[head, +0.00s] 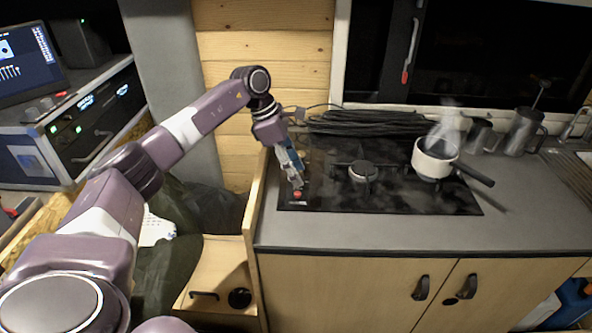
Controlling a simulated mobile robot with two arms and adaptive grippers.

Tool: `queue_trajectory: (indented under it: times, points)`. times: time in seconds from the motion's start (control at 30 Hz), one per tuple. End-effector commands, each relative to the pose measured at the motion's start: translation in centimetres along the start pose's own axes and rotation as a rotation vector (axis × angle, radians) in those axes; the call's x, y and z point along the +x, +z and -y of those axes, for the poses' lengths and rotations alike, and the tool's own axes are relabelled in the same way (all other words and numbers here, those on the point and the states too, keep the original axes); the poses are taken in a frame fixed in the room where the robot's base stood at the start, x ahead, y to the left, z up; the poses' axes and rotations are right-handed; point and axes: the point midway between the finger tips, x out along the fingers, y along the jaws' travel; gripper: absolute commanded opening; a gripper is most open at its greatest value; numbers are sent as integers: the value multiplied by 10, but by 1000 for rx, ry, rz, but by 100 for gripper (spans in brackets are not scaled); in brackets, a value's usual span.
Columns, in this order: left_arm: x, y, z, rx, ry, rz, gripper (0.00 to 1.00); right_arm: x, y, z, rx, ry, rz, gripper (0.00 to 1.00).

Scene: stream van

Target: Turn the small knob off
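The black hob (430,204) is set into the grey counter. At its front left corner is a small knob with a red mark (297,195). My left gripper (296,182) points down at this corner, right at the knob. It hides part of the knob, and I cannot tell whether the fingers touch it or how far apart they are. Any other knobs on that side are hidden or too small to make out. A small white pot (432,162) with a dark handle stands on the hob's right side, with steam above it. My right gripper is not in view.
A bare burner (363,172) sits mid-hob. Coiled black cable (370,122) lies behind the hob. A wooden panel (254,205) edges the counter's left. The front counter strip is clear.

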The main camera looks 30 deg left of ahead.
Motion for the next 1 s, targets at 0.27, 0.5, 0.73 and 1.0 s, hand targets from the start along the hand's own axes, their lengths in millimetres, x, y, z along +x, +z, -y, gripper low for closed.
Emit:
queue_trajectory:
  times: [0.27,0.5,0.73,1.0]
  points:
    - [-51,0,-2,-1,7,3,38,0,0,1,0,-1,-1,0]
    - [-98,0,-1,-1,5,3,38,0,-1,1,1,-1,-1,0]
    - [-116,-1,-1,-1,3,1,38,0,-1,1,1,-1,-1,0]
    - [-118,-1,-1,-1,2,1,38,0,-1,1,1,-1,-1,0]
